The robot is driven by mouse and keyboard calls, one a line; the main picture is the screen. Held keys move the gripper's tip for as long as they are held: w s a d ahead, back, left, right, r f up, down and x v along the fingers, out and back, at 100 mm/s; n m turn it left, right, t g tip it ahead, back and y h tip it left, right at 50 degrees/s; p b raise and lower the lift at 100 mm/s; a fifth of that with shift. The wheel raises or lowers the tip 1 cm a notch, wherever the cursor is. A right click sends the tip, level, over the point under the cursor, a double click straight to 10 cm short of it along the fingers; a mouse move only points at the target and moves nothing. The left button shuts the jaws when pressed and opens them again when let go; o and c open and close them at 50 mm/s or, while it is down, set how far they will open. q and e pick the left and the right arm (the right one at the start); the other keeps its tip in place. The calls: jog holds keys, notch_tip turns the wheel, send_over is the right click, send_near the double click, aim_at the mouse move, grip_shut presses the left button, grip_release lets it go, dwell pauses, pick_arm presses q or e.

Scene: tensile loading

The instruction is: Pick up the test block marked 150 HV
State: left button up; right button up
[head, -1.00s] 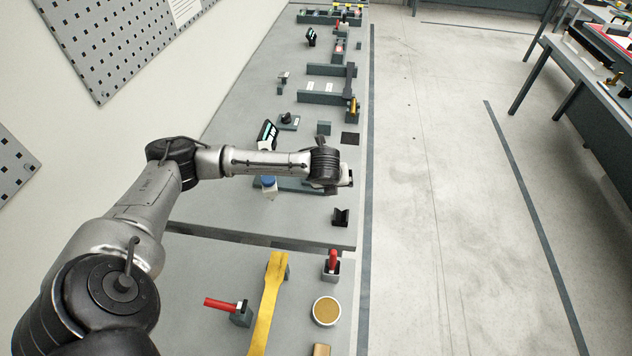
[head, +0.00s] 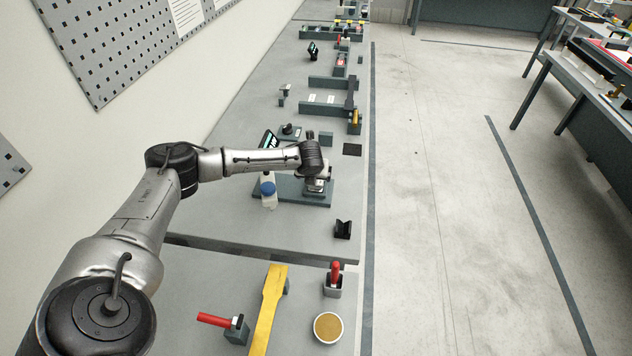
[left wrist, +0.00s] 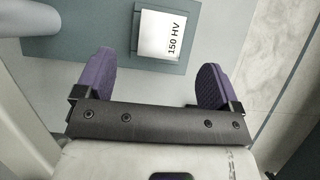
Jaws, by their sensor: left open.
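The test block (left wrist: 163,36) marked 150 HV is a pale square block with black lettering on its top, at the upper middle of the left wrist view. It lies on a dark grey-green plate (left wrist: 115,40). My left gripper (left wrist: 158,68) is open and empty, with its two purple fingers spread to either side of the block's line. The block shows beyond the fingertips, not visibly touched. In the head view my left gripper (head: 317,184) points down over the plate (head: 290,188); I cannot make out the block there. My right gripper is in neither view.
A black V-shaped holder (head: 343,229) stands in front, near the bench's right edge. Nearer are a yellow bar (head: 268,308), a red-handled tool (head: 334,278) and a round dish (head: 328,327).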

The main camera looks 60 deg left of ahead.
pick_arm(q)
jog(key=shift+b+x, duration=0.45)
jog(key=shift+x, duration=2.15)
jog(key=shift+d, duration=0.1)
jog(key=shift+c, duration=0.4)
jog(key=c, duration=1.1)
